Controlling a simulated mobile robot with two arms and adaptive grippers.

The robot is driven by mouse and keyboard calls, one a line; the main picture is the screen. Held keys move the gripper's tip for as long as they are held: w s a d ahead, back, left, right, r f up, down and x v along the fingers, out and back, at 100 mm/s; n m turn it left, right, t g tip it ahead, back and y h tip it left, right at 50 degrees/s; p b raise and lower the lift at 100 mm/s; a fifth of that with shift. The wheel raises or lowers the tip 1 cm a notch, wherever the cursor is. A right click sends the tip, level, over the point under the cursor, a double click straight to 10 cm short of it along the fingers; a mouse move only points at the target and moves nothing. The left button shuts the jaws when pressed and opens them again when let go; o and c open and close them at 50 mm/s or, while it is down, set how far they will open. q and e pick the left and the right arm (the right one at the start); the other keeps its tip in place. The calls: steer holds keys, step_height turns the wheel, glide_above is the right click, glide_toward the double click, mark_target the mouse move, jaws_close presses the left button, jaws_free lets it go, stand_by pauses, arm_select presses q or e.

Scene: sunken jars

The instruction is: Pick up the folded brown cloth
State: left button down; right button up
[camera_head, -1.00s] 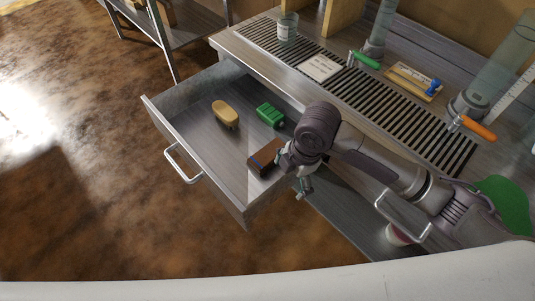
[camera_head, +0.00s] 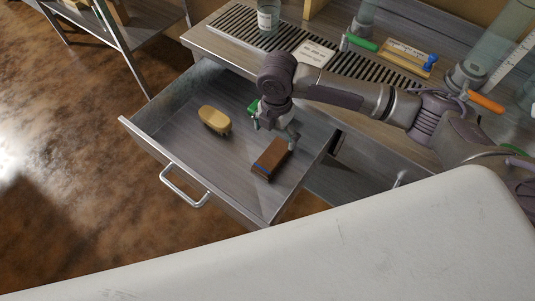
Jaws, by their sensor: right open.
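The folded brown cloth (camera_head: 271,159) lies in the open drawer (camera_head: 183,155), near its right side. It is a dark brown oblong with a blue stripe near its front end. My right gripper (camera_head: 275,136) is open above the drawer, just behind the cloth, with one fingertip close to the cloth's far end. I cannot tell whether that fingertip touches it. Nothing shows between the fingers. My left gripper is not in view.
A yellow brush-like object (camera_head: 214,120) lies left in the drawer. A green object (camera_head: 253,107) is partly hidden behind my right gripper. The drawer walls rise around them. The counter above holds a glass jar (camera_head: 268,18), a label card (camera_head: 314,52) and a green-handled tool (camera_head: 361,43).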

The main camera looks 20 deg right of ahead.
glide_above(273, 156)
steer(key=f, duration=0.4)
steer(key=shift+w+d+f, duration=0.2)
steer(key=shift+d+f, duration=0.15)
steer(key=shift+a+f, duration=0.1)
steer(key=shift+f, duration=0.4)
steer(key=f, duration=0.5)
steer(key=shift+s+a+b, duration=0.15)
steer(key=shift+a+b, duration=0.15)
steer(key=shift+b, duration=0.05)
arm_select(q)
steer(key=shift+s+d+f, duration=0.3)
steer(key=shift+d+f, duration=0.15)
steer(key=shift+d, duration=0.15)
arm_select(e)
steer(key=shift+c, duration=0.3)
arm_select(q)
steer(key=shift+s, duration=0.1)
arm_select(e)
steer(key=c, duration=1.2)
